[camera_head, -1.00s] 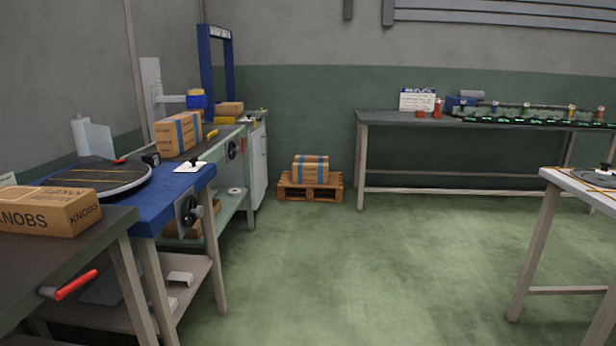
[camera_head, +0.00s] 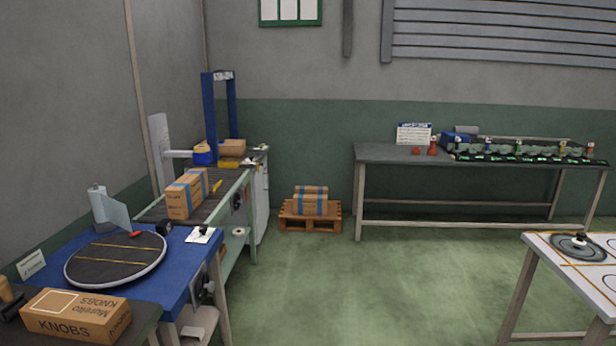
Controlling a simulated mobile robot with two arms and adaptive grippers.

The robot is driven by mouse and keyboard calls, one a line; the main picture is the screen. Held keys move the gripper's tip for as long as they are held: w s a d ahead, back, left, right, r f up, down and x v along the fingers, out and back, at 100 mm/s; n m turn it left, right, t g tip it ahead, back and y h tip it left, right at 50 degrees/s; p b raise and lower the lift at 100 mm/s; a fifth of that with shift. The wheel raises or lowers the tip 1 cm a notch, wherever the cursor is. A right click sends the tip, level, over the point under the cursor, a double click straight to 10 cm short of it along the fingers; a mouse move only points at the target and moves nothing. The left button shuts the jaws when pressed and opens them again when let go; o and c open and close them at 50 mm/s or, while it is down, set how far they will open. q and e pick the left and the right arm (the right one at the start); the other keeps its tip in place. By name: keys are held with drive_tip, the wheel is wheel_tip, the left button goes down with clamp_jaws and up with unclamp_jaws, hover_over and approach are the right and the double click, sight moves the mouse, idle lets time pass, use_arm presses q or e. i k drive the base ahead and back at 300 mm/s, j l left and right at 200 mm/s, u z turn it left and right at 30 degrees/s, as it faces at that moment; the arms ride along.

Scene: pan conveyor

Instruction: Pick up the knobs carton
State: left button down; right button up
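The knobs carton (camera_head: 75,315) is a brown cardboard box printed "KNOBS" on its side and top. It sits at the lower left on a dark table (camera_head: 148,318), in front of the blue bench with the round turntable. Its whole front side shows, close to the picture's bottom edge. Neither of my grippers is in view.
A blue bench (camera_head: 188,262) holds a dark turntable (camera_head: 115,260). Behind it a taped carton (camera_head: 187,193) stands on a roller conveyor. Another carton (camera_head: 311,200) lies on a wooden pallet (camera_head: 310,222). A white table (camera_head: 555,263) stands at right. The green floor (camera_head: 400,290) between is clear.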

sight(91, 318)
drive_tip(key=u, duration=1.35)
